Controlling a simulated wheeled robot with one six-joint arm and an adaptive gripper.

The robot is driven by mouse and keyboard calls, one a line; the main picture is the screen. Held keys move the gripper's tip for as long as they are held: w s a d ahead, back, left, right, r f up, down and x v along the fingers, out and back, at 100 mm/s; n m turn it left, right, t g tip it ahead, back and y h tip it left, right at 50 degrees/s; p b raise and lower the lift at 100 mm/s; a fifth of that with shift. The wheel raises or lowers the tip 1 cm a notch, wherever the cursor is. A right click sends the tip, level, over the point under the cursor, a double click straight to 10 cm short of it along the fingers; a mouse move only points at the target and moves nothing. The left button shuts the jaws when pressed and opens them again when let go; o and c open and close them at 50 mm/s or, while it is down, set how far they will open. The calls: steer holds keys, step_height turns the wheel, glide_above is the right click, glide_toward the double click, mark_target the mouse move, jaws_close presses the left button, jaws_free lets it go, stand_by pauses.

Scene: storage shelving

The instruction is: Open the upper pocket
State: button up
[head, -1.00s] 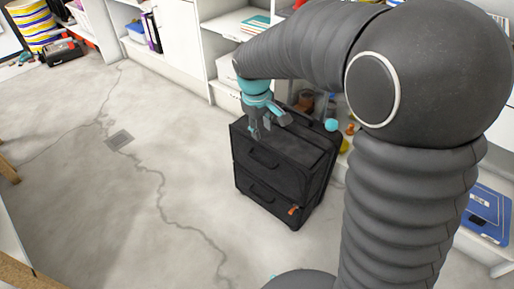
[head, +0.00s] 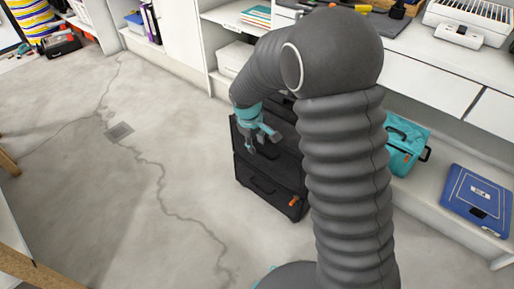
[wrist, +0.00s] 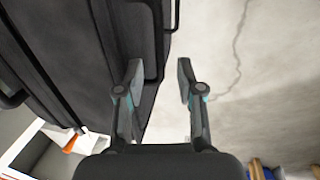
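A black suitcase (head: 272,196) stands upright on the floor in the head view, with an upper pocket (head: 270,167) and a lower one on its front. A handle (head: 262,187) shows on the lower part; the upper handle is hidden by my gripper. My gripper (head: 261,143) is at the upper front of the case. In the wrist view my gripper (wrist: 159,68) is open, its fingers apart with nothing visibly held. The suitcase (wrist: 75,50) fills the left there, and the left finger overlaps its dark front edge; I cannot tell whether they touch.
An orange tag (head: 294,201) hangs at the case's lower right. White shelving (head: 220,92) stands behind, with a teal bag (head: 404,145) and a blue case (head: 477,198) on the low shelf. The cracked concrete floor (head: 100,200) left of the case is clear.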

steer(key=shift+w+d+f, duration=0.1)
steer(key=shift+f, duration=0.6)
steer(key=shift+w+d+f, duration=0.1)
steer(key=shift+f, duration=0.6)
jaws_close()
